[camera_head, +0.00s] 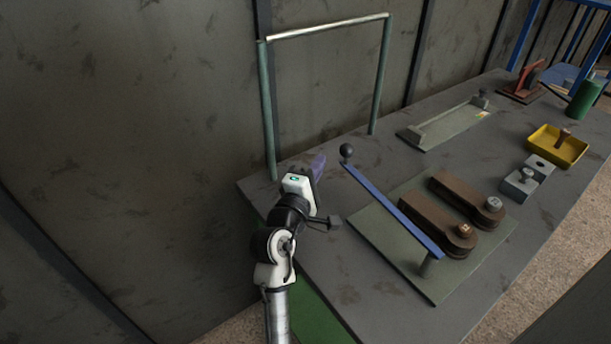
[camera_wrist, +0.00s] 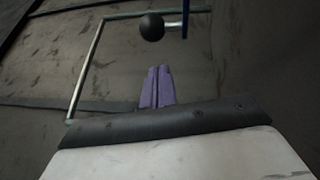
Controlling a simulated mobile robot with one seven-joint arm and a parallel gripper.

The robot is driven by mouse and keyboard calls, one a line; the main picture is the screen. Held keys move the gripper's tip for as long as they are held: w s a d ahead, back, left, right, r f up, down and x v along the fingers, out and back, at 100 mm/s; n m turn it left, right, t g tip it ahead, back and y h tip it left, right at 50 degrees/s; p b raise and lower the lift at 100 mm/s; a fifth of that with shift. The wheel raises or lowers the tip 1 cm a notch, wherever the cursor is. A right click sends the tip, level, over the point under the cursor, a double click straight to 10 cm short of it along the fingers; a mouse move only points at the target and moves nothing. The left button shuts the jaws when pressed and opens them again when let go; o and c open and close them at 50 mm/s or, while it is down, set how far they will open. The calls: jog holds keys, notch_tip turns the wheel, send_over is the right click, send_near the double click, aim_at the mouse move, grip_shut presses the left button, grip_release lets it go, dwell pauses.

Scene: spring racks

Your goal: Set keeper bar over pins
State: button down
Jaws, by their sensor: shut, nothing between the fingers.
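The keeper bar is a long blue bar (camera_head: 390,208) running slantwise over the left part of a grey-green plate (camera_head: 372,225). Its near end rests at a short grey post (camera_head: 430,265); a black ball knob (camera_head: 346,151) is at its far end. Two brown, rusty arms (camera_head: 440,215) lie to its right, with pale pin-like heads (camera_head: 493,204) at their near ends. The bar lies beside them. My gripper (camera_head: 319,164), with purple fingers, is left of the knob, apart from it. In the wrist view the fingers (camera_wrist: 157,85) are shut and empty, with the knob (camera_wrist: 152,27) beyond.
A green-posted frame (camera_head: 328,27) stands at the bench's left back. Beyond the plate are a flat tray-like plate (camera_head: 445,125), grey blocks (camera_head: 520,186), a yellow tray (camera_head: 549,146) and a green cylinder (camera_head: 586,98). The bench front is clear.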

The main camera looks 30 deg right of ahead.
aim_at(344, 156)
jog(key=d, duration=0.2)
jog(key=d+p, duration=0.1)
jog(key=shift+s+r, duration=0.3)
jog(key=d, duration=0.1)
jog(key=d+m+g+h+b, duration=0.1)
jog(key=d+g, duration=0.1)
jog(key=shift+w+d+m+h+b, duration=0.3)
jog(key=shift+d+b, duration=0.1)
jog(key=shift+a+f, duration=0.1)
jog(key=shift+a, duration=0.05)
